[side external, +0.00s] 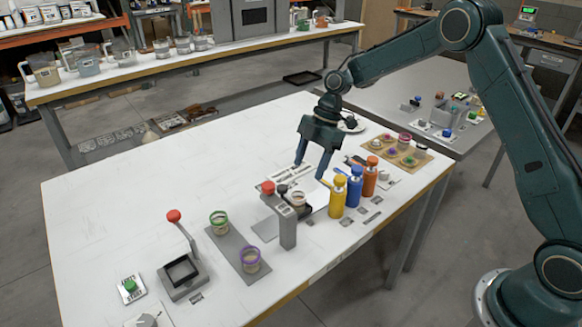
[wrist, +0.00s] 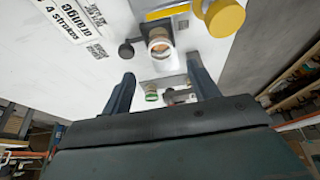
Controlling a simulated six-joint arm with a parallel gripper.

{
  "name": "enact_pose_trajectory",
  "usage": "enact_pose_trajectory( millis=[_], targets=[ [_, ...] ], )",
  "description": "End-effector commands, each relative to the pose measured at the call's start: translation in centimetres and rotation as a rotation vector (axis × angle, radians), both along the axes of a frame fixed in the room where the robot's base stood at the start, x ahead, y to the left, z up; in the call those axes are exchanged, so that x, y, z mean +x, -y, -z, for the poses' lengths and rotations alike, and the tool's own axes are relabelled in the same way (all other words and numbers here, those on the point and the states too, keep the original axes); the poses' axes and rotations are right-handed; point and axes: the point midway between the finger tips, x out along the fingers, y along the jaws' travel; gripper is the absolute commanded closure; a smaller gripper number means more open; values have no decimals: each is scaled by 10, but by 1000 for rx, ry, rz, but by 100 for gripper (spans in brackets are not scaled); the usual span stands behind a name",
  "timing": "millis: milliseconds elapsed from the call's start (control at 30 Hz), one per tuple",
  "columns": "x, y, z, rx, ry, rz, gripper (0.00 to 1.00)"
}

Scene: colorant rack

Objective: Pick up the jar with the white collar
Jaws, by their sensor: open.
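A small jar with a pale, whitish collar (side external: 297,198) stands upright on a dark platform behind a grey post, which partly hides its surroundings. In the wrist view the same jar (wrist: 160,44) shows from above, beyond and between the fingertips. My gripper (side external: 311,171) is open and empty, with its fingers pointing down above the table, a little behind and above the jar. In the wrist view the two fingers (wrist: 161,70) are spread apart, touching nothing that I can see. A green-collared jar (side external: 219,218) and a purple-collared jar (side external: 250,256) stand on a grey strip.
Yellow (side external: 337,197), blue (side external: 354,187) and orange (side external: 370,177) bottles stand close to the right of the jar. A lever press (side external: 183,274) is at front left. The table's left-middle is clear.

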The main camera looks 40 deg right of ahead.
Motion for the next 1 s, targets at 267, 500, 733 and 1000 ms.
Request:
enact_pose_trajectory(
  millis=[267, 500, 733, 1000],
  targets=[
    [0, -15, 36, 0, -3, 0, 40],
    [0, -19, 46, 0, -1, 1, 40],
    [-1, -21, 50, 0, -2, -1, 40],
    [-1, -32, 75, 0, -3, 0, 40]
  ],
)
